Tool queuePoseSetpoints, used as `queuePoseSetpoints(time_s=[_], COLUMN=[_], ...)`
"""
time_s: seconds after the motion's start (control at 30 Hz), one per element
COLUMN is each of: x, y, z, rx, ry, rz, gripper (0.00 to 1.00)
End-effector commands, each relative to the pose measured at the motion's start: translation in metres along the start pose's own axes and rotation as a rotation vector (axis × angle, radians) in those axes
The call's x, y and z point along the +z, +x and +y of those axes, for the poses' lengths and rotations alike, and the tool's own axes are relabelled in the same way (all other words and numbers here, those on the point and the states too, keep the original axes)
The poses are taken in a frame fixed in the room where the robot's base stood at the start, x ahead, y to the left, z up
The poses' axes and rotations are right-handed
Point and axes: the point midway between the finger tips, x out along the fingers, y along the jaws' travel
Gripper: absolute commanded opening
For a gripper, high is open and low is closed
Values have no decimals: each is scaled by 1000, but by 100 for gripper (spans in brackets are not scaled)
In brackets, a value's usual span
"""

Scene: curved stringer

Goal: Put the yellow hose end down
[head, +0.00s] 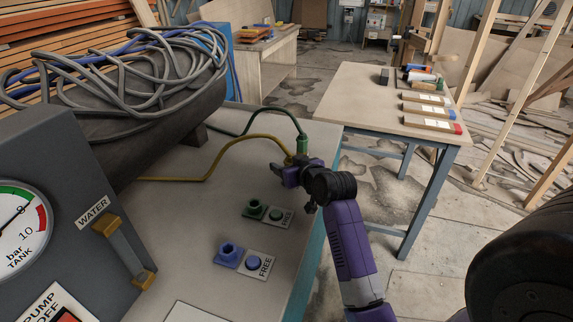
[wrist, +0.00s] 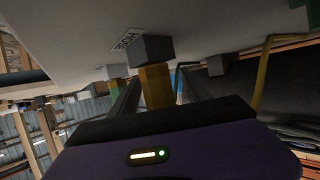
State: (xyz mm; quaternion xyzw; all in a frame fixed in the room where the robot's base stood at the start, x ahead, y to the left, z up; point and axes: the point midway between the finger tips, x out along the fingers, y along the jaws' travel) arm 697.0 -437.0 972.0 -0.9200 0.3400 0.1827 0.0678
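My gripper (head: 285,174) is over the far right part of the grey bench top. In the wrist view its two dark fingers stand on either side of the yellow hose end (wrist: 156,88) and appear shut on it. A dark grey block (wrist: 153,48) sits at the far tip of the yellow end, against or close to the pale surface; I cannot tell whether they touch. The yellow hose (head: 215,163) runs left across the bench from my gripper. The gripper hides most of the hose end in the head view.
A green hose end (head: 303,144) stands just behind my gripper. A green socket (head: 255,209) and a blue socket (head: 229,254) with buttons are nearer. The grey tank panel (head: 75,200) and a dark cylinder with coiled hoses (head: 150,75) bound the left. A wooden table (head: 365,95) stands beyond.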

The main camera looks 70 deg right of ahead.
Motion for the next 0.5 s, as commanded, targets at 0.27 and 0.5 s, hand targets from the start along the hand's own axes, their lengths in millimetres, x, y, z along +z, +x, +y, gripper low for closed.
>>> queuePoseSetpoints(time_s=[0.27,0.5], x=[-1,-2], y=[0,-22], z=[0,0], rx=[0,1], ry=[0,0], rz=[0,0], gripper=[56,56])
